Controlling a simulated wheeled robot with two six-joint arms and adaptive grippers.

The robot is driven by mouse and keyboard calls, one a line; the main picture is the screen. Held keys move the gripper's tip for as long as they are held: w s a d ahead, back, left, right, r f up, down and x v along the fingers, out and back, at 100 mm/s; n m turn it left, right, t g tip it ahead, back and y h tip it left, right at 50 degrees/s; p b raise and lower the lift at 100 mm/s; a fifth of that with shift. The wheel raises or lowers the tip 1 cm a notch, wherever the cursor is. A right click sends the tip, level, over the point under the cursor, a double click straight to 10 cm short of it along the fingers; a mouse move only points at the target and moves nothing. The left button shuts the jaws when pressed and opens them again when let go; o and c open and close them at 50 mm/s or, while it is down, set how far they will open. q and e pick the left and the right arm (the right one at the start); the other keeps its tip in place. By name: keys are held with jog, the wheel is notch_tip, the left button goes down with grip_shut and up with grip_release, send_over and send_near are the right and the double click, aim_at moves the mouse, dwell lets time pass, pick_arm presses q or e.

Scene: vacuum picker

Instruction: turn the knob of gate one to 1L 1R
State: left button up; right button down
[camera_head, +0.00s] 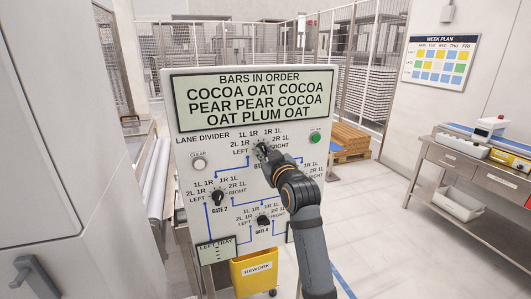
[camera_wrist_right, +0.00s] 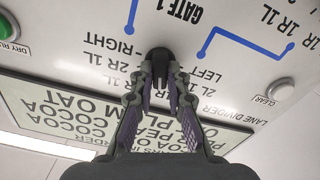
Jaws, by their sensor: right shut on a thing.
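The gate one knob (camera_head: 261,147) is a small black knob high on the white lane divider panel (camera_head: 184,152). Labels from LEFT through 1L 1R to RIGHT fan around it. In the right wrist view, which shows the panel upside down, the knob (camera_wrist_right: 158,53) sits between the fingertips, below the GATE 1 lettering. My right gripper (camera_head: 265,154) is shut on the knob, and its fingers also show in the right wrist view (camera_wrist_right: 160,78). The fingers cover much of the knob, so I cannot tell where it points. My left gripper is not in view.
The gate 2 knob (camera_head: 217,197) and gate 4 knob (camera_head: 263,221) are lower on the panel. A clear button (camera_head: 199,164) and green dry run button (camera_head: 315,138) flank gate one. A yellow rework bin (camera_head: 254,272) hangs below. A bench (camera_head: 470,175) stands right.

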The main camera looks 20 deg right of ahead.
dwell(0.3)
jog(key=c, duration=1.3)
grip_release()
jog(key=s, duration=1.2)
jog(key=shift+d, duration=0.15)
